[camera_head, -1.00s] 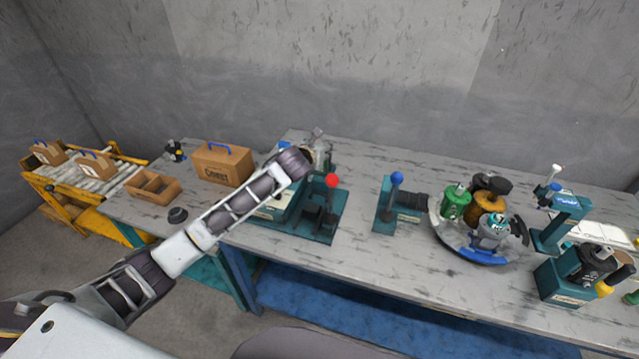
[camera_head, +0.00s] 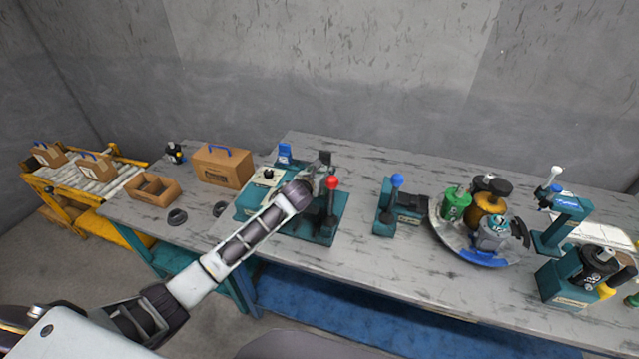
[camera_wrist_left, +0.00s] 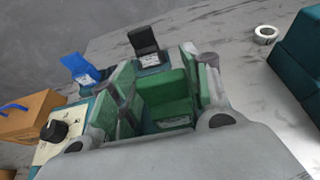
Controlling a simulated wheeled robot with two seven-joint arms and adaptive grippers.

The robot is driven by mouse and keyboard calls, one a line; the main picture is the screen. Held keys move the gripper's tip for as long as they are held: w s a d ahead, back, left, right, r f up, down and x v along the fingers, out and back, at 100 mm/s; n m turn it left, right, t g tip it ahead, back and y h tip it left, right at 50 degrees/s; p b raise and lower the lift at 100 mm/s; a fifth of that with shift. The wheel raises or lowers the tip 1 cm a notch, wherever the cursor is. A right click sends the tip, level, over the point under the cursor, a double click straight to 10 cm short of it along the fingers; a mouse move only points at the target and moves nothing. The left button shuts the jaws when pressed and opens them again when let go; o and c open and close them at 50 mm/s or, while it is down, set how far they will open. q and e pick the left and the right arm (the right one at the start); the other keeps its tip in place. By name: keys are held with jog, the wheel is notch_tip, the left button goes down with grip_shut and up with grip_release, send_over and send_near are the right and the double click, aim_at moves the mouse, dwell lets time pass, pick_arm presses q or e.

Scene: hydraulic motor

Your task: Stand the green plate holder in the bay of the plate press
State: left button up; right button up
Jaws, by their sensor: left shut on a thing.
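The green plate holder (camera_wrist_left: 168,98) is between the fingers of my left gripper (camera_wrist_left: 160,92) in the left wrist view, upright with a pale label low on its face. In the head view my left gripper (camera_head: 318,178) is over the teal machine with the red lever (camera_head: 322,236), which looks like the plate press; there the green holder is hidden by the gripper. A blue holder (camera_head: 285,153) stands behind that machine, also seen in the left wrist view (camera_wrist_left: 80,70). A black holder (camera_wrist_left: 145,46) stands just beyond the green one. The bay is hidden. My right gripper is out of view.
A teal fixture with a blue lever (camera_head: 391,218) stands to the right, then a round tray (camera_head: 447,240) with several parts. A cardboard box (camera_head: 223,166), an open brown tray (camera_head: 152,187) and dark rings (camera_head: 177,217) lie left. The table between is bare.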

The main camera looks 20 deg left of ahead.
pick_arm(q)
jog(key=shift+f, duration=1.9)
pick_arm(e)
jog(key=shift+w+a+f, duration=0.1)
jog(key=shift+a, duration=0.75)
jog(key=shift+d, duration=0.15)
